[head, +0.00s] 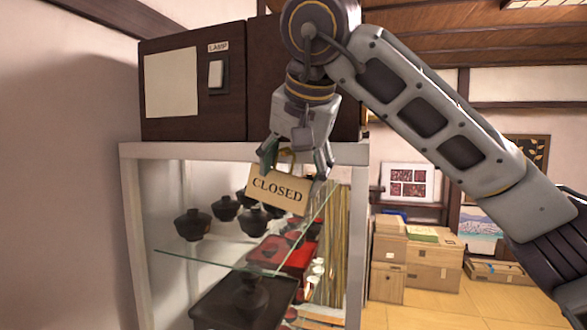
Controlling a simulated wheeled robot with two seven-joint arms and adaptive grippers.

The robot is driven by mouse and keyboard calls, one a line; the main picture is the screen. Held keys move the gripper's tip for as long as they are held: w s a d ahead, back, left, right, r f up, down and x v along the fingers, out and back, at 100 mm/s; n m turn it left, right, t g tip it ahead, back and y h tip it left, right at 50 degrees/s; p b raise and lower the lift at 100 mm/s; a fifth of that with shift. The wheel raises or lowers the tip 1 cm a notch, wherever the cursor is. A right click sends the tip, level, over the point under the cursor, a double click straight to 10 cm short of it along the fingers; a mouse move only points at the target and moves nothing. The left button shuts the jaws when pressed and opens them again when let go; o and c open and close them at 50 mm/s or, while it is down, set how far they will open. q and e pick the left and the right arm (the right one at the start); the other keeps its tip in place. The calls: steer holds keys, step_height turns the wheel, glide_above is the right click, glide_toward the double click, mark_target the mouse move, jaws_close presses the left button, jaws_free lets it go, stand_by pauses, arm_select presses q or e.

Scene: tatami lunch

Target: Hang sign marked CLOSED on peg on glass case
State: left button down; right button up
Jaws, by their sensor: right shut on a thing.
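The tan sign marked CLOSED (276,190) hangs slightly tilted below my right gripper (293,160). My right gripper is shut on it near its top, where a small tan loop shows between the fingers. The sign is in front of the upper front of the glass case (240,151), just below its white top rail. I cannot tell whether the sign touches the case. The peg is not visible; the gripper and sign cover that part of the rail. My left gripper is not in view.
Dark bowls (192,224) stand on a glass shelf (190,260) inside the case. A dark cabinet with a LAMP switch (217,77) sits on top. Cardboard boxes (433,262) stand on the floor at right. A wall is close at left.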

stand_by(0.3)
steer(key=o, duration=1.2)
steer(key=shift+r, duration=0.15)
steer(key=shift+v, duration=5.9)
